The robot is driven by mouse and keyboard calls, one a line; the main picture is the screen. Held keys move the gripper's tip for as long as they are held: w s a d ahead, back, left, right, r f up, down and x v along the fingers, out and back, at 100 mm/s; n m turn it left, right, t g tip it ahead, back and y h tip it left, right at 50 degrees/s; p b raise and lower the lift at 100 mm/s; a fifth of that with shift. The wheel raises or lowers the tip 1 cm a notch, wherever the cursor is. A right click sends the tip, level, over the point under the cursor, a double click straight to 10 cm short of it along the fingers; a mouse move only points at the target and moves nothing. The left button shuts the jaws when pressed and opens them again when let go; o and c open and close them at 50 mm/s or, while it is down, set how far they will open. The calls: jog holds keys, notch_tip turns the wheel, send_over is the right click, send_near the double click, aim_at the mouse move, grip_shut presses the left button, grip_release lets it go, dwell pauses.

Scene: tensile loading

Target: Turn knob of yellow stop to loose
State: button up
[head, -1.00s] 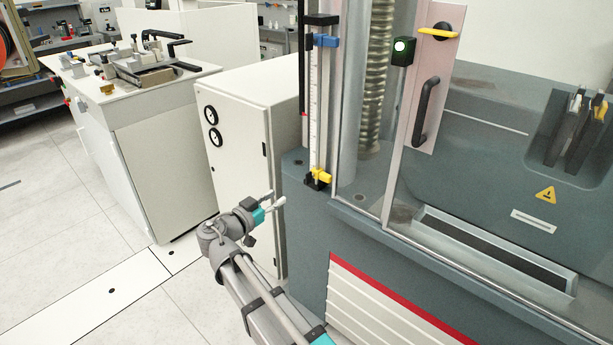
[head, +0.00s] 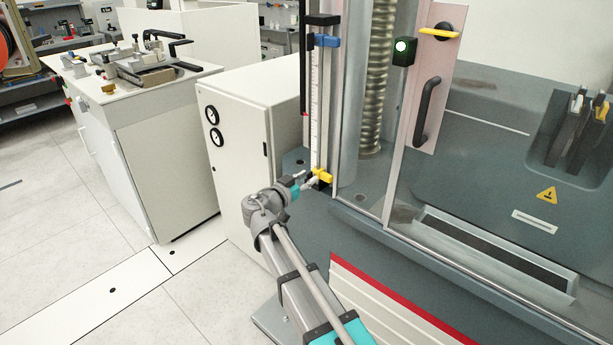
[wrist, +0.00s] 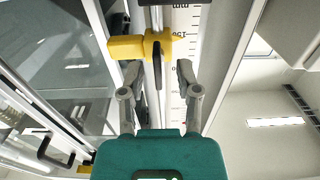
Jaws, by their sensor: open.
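The yellow stop (head: 322,177) sits low on the upright scaled rail (head: 316,110) at the left of the testing machine. In the wrist view the yellow stop (wrist: 126,47) lies just beyond my fingertips, with a dark, narrow knob-like part (wrist: 157,62) pointing between them. My gripper (wrist: 160,80) is open, its two grey fingers on either side of that part. I cannot tell whether they touch it. In the head view my gripper (head: 308,184) is right at the stop and partly covers its lower left.
A blue stop (head: 326,41) is higher on the same rail. The machine's clear door with a black handle (head: 426,112) is to the right. A white cabinet (head: 235,130) with two dials stands behind my arm at the left. Floor at the left is free.

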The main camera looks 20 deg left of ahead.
jog(key=shift+w+d, duration=0.25)
jog(key=shift+w, duration=0.35)
